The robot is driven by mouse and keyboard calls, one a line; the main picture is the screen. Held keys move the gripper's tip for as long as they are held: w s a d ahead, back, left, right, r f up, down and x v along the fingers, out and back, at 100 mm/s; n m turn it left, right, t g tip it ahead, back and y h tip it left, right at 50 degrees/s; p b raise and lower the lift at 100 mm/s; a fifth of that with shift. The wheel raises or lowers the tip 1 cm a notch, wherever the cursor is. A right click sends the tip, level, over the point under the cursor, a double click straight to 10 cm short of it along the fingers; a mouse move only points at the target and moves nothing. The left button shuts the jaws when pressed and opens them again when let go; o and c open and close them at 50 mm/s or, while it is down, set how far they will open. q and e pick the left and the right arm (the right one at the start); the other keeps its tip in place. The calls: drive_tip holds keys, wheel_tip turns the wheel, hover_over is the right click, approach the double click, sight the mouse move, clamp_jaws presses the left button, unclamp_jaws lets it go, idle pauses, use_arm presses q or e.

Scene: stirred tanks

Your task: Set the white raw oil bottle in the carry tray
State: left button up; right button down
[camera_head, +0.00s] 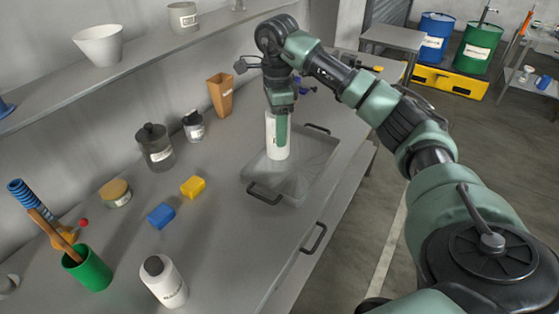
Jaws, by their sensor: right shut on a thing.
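My right gripper (283,113) points down and is shut on a white bottle (277,147). The bottle is upright, within the outline of the grey carry tray (316,183). I cannot tell whether its base touches the tray floor. The gripper hides the bottle's top and part of its label. The tray has black handles at its near and far ends and lies on the grey bench. Another white bottle (167,285) with a dark cap stands upright near the front of the bench; its label is too small to read. My left gripper is not in view.
On the bench stand a green cup (89,272) with tools, a blue block (161,216), a yellow block (193,187), a dark jar (155,150), a small bottle (193,127) and a brown holder (220,97). A shelf (150,52) runs above, along the wall.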

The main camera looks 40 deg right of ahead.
wheel_tip(320, 180, down, 10)
drive_tip(key=shift+s+f+p, duration=0.1)
drive_tip(key=shift+p, duration=0.9)
drive_tip(key=shift+f, duration=0.25)
drive_tip(key=shift+f, duration=0.2)
drive_tip(key=c, duration=0.6)
unclamp_jaws()
